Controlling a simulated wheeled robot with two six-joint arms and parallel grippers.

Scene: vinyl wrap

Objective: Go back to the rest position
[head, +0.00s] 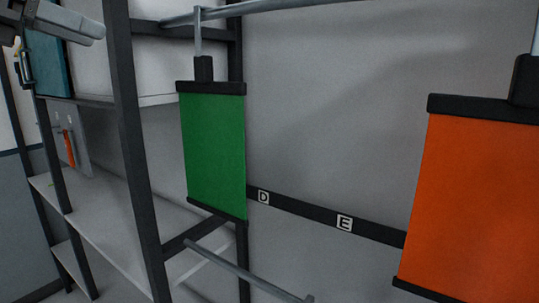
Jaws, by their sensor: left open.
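My left gripper (24,68) is at the upper left edge of the head view, with part of my grey arm beside it. It is small and partly cut off, in front of the left shelf area. It is open and I see nothing held in it. My right gripper is not in view.
A green panel (214,150) hangs by a black clip from an upper rail (270,7). An orange panel (475,200) hangs at the right. A dark-framed shelf rack (130,130) stands at left. A black strip with labels D and E crosses the grey wall.

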